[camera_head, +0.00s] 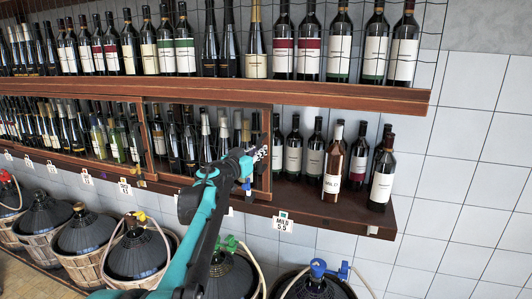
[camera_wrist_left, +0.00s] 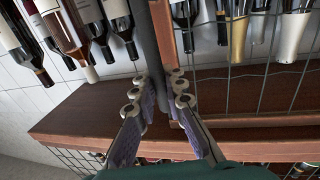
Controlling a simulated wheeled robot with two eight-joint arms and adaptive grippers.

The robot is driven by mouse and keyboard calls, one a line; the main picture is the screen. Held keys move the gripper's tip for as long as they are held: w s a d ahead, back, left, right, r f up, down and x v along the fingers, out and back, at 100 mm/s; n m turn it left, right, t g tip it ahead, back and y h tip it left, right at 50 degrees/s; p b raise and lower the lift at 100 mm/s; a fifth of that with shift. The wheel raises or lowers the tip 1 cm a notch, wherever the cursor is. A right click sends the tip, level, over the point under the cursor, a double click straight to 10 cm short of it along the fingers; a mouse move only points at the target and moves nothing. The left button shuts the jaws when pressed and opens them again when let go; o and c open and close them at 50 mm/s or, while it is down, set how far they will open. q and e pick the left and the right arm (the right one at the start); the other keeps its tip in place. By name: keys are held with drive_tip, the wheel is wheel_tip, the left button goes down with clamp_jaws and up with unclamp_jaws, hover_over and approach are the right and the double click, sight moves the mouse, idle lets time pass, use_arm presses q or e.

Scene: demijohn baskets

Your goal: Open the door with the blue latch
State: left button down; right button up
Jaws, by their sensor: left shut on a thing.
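The wooden-framed wire door (camera_head: 267,140) stands in front of bottles on the lower shelf, at the middle of the head view. A small blue piece, likely its latch (camera_head: 246,187), shows low by the gripper. My left gripper (camera_head: 262,154) is at the right side of this door. My right gripper is not in view.
Bottles (camera_head: 331,160) stand on the uncovered right end of the lower shelf (camera_head: 345,212). An upper shelf (camera_head: 340,96) holds more bottles. A door with a yellow latch (camera_head: 140,183) is to the left. Basketed demijohns (camera_head: 85,235) line the floor below.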

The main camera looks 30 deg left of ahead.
use_arm(q)
drive_tip(key=c, duration=1.6)
unclamp_jaws()
drive_tip(key=shift+o, duration=0.2)
drive_tip(key=s, duration=1.2)
